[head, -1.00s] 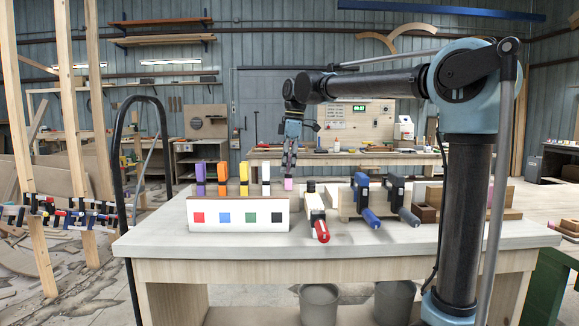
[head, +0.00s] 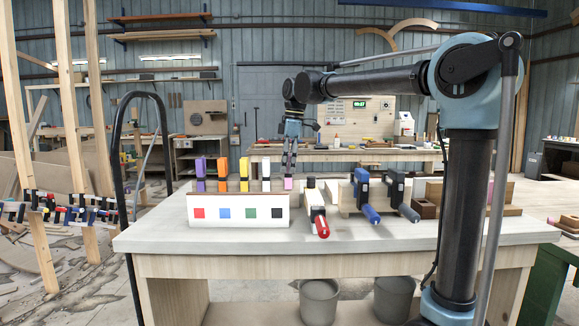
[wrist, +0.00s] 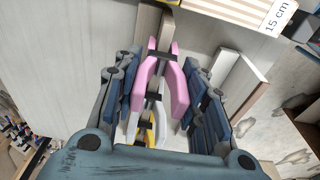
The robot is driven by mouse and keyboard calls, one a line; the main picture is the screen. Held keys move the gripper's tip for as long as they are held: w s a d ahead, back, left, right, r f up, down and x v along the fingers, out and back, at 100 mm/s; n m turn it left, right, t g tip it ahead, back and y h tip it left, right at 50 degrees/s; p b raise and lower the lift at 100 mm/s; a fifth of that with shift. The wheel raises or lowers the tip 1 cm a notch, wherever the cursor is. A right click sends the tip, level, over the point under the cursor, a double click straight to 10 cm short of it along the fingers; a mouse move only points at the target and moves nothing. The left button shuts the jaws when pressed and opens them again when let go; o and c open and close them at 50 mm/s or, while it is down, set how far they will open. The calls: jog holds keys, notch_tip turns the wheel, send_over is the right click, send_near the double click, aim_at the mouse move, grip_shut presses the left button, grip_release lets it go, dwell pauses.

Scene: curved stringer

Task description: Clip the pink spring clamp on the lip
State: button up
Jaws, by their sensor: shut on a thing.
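The pink spring clamp (wrist: 172,85) is between the fingers of my gripper (wrist: 160,84) in the wrist view, in line with a white clamp (wrist: 134,124) and a yellow clamp. In the head view my gripper (head: 289,168) points down over the right end of the clamp row, and only a small bit of the pink clamp (head: 288,183) shows below its fingers. My gripper is shut on the pink clamp. A pale strip (wrist: 149,20) lies just beyond the clamp in the wrist view. I cannot tell which edge is the lip.
The white panel with coloured squares (head: 222,214) stands in front of the clamp row, where an orange clamp (head: 222,167) and a purple clamp (head: 200,167) also stand. The bench front (head: 180,243) is clear.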

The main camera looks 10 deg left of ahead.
jog(key=shift+f, duration=0.2)
jog(key=shift+f, duration=0.35)
jog(key=o, duration=1.3)
jog(key=shift+o, duration=0.2)
jog(key=shift+r, duration=0.15)
notch_tip(320, 180, up, 12)
jog(key=d, duration=0.1)
jog(key=shift+w+d+f, duration=0.2)
jog(key=shift+d, duration=0.05)
